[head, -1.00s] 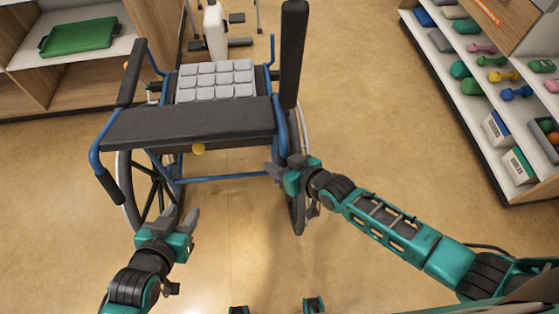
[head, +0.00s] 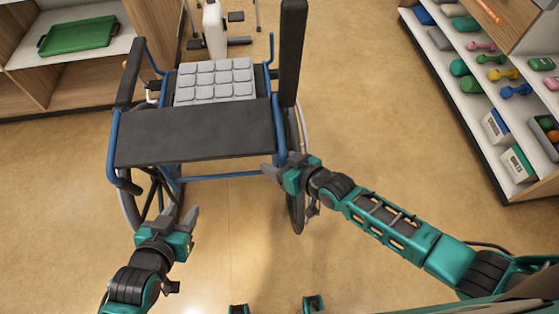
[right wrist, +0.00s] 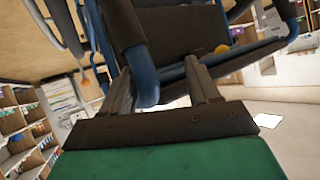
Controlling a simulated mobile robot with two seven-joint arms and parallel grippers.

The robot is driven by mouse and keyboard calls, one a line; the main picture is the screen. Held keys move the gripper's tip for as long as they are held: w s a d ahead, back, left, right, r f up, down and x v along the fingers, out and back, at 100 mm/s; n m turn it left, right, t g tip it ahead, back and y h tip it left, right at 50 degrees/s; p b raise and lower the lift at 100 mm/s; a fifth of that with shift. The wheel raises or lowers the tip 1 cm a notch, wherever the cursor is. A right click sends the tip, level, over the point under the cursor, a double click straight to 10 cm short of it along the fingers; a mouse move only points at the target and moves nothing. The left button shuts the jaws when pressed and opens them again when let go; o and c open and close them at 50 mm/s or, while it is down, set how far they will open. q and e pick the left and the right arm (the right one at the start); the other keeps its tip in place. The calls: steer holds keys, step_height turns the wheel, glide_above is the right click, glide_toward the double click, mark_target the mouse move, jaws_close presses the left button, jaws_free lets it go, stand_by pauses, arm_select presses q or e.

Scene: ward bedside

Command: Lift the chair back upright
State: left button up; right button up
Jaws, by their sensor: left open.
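The chair is a blue-framed wheelchair with a grey padded seat cushion (head: 216,82). Its dark backrest panel (head: 195,136) lies tilted at the near side, its broad face showing. It also shows in the right wrist view (right wrist: 184,30). My left gripper (head: 177,220) is open and empty, below and apart from the backrest's left push handle (head: 127,184). My right gripper (head: 273,170) is at the backrest's near right corner. In the right wrist view its fingers stand apart around a blue tube end (right wrist: 147,92), with a gap on one side. Contact there is unclear.
A shelf of dumbbells and boxes (head: 512,150) stands at the right. A wooden shelf with a green tray (head: 78,36) is at the upper left. A white bottle-shaped object (head: 214,30) is beyond the chair. The floor between chair and right shelf is clear.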

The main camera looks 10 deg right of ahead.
steer(key=shift+a+r, duration=0.1)
steer(key=shift+r, duration=0.05)
steer(key=p+v, duration=0.2)
steer(key=v, duration=1.1)
steer(key=shift+f, duration=0.2)
